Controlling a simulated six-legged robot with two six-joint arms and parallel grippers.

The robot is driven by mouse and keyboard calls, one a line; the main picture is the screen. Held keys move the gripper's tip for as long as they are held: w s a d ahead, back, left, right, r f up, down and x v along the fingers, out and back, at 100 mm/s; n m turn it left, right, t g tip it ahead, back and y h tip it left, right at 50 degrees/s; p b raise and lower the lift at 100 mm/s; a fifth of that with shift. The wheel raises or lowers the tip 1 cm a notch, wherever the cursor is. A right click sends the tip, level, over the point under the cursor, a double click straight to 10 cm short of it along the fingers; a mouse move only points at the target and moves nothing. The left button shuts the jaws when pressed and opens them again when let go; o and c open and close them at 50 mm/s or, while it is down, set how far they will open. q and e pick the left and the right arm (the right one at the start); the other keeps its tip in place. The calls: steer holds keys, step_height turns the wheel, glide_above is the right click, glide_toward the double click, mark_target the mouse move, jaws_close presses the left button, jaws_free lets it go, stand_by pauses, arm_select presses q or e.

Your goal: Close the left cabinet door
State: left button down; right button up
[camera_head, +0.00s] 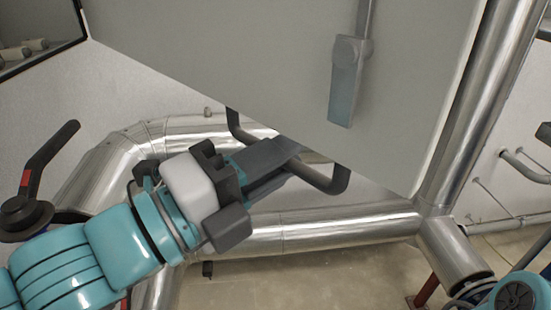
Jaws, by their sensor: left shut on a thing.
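A large flat grey panel (260,60), which looks like the cabinet door, fills the upper middle, its lower edge slanting down to the right. A grey lever latch (347,85) hangs on its near face. A dark U-shaped bar handle (325,182) shows below that edge, and both its ends go up out of sight behind the panel. My left gripper (283,152) comes from the lower left and is shut on the bar handle. Its fingers hide the middle of the bar. My right gripper is not in view.
Shiny metal pipes (330,228) run behind and below the gripper, and another pipe (480,100) slants along the panel's right edge. A dark valve lever with a red mark (45,160) stands at left. Bare floor (320,280) shows at the bottom.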

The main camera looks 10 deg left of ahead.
arm_select(q)
steer(key=shift+r, duration=0.35)
steer(key=c, duration=1.4)
jaws_free()
steer(key=shift+s+a+f, duration=0.1)
steer(key=shift+s+f, duration=0.05)
steer(key=shift+f, duration=0.05)
